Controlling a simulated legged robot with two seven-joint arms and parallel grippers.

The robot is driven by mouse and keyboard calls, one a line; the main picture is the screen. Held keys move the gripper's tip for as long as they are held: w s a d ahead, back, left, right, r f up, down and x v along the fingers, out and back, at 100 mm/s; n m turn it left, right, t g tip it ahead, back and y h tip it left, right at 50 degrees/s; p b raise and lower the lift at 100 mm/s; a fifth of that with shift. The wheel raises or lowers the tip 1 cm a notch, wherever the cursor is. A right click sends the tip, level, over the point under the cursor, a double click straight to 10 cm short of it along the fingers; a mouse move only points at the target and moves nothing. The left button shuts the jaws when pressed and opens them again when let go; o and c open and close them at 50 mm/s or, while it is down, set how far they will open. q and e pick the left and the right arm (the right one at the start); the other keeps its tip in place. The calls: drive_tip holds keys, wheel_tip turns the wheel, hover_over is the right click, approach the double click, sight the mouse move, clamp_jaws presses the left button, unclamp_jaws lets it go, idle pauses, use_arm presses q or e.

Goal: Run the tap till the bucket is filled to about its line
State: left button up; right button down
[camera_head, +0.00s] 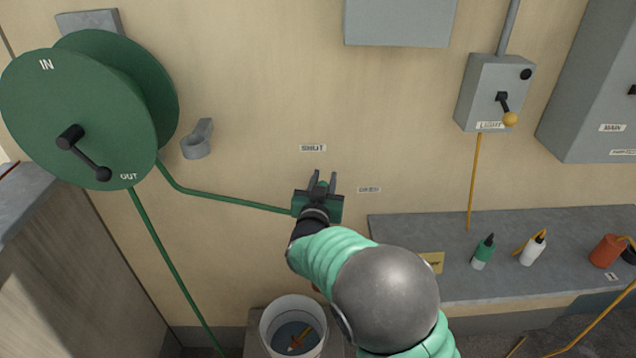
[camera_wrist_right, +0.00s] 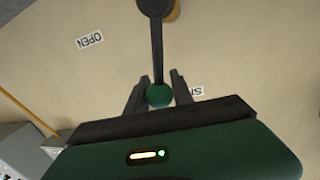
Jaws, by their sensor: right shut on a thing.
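My right gripper (camera_head: 322,180) is at the wall between the SHUT label (camera_head: 313,148) and the OPEN label (camera_head: 369,190). In the right wrist view the gripper (camera_wrist_right: 158,92) is shut on the green knob (camera_wrist_right: 159,96) of the black tap lever (camera_wrist_right: 157,50), whose knob lies nearer SHUT. The white bucket (camera_head: 266,330) stands below, left of my arm, partly cut off by the frame. Its inside looks grey-blue low down, with a small red and yellow thing in it. I cannot make out its line. The tap's outlet is hidden by my arm. My left gripper is not in view.
A green hose reel (camera_head: 80,115) and a grey wall holder (camera_head: 197,142) are at the left. A grey ledge (camera_head: 400,232) at the right bears several bottles. A light switch box (camera_head: 490,85) hangs above it. The wall around my gripper is mostly clear.

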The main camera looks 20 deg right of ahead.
drive_tip(key=shift+s+d+f+m+g+y+b, duration=0.2)
drive_tip(key=shift+d+f+m+b, duration=0.25)
drive_tip(key=shift+d+m+b, duration=0.35)
drive_tip(key=shift+s+d+f+m+g+y+b, duration=0.15)
drive_tip(key=shift+d+f+m+b, duration=0.4)
drive_tip(key=shift+m, duration=0.35)
drive_tip(key=shift+a+r, duration=0.1)
drive_tip(key=c, duration=1.5)
unclamp_jaws()
drive_tip(key=o, duration=0.4)
drive_tip(key=shift+w, duration=0.3)
drive_tip(key=shift+s, duration=0.15)
drive_tip(key=v, duration=1.6)
drive_tip(key=shift+s+p, duration=0.35)
